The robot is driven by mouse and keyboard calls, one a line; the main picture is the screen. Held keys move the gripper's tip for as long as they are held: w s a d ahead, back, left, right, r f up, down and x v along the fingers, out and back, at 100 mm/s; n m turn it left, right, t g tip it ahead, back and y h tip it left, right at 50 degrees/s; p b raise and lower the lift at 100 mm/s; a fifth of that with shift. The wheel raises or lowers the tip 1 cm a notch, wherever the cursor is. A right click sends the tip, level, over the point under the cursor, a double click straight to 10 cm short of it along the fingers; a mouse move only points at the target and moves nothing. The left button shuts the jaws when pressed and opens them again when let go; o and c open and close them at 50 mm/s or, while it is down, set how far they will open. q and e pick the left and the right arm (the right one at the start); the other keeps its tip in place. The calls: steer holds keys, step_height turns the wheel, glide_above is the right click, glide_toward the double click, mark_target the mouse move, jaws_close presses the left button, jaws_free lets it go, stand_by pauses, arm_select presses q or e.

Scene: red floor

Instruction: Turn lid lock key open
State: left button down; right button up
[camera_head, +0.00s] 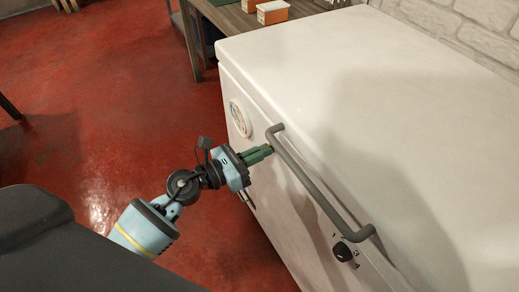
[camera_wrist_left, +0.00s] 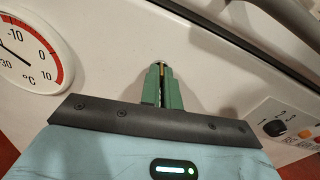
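The white chest freezer (camera_head: 400,80) has a grey bar handle (camera_head: 318,192) along its lid front. My left gripper (camera_head: 262,152) reaches the freezer's front face, just left of the handle's far end. In the left wrist view, the green fingers (camera_wrist_left: 162,88) are close together, with a thin brass-coloured strip, seemingly the lid lock key (camera_wrist_left: 162,76), between them. A small silvery round piece, seemingly the lock (camera_wrist_left: 161,64), shows at the fingertips. The fingers hide most of the key, so its turn angle cannot be told. My right gripper is not in view.
A round thermometer dial (camera_wrist_left: 28,52) is left of the fingers. A black knob (camera_wrist_left: 274,128) marked with numbers and an orange button (camera_wrist_left: 305,133) are on the right. A wooden table (camera_head: 225,20) with orange-and-white boxes (camera_head: 272,12) stands behind. Red floor is free at left.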

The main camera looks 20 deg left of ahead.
arm_select(q)
steer(key=shift+w+a+f+n+p, duration=0.1)
steer(key=shift+n+p, duration=2.1)
steer(key=shift+n, duration=1.85)
steer(key=shift+f+n+p, duration=0.1)
steer(key=shift+n+p, duration=2.05)
steer(key=shift+n, duration=1.9)
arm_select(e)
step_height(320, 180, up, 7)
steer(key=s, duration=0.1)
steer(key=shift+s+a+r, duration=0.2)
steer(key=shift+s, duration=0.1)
arm_select(q)
steer(key=c, duration=1.6)
jaws_free()
steer(key=shift+c, duration=0.2)
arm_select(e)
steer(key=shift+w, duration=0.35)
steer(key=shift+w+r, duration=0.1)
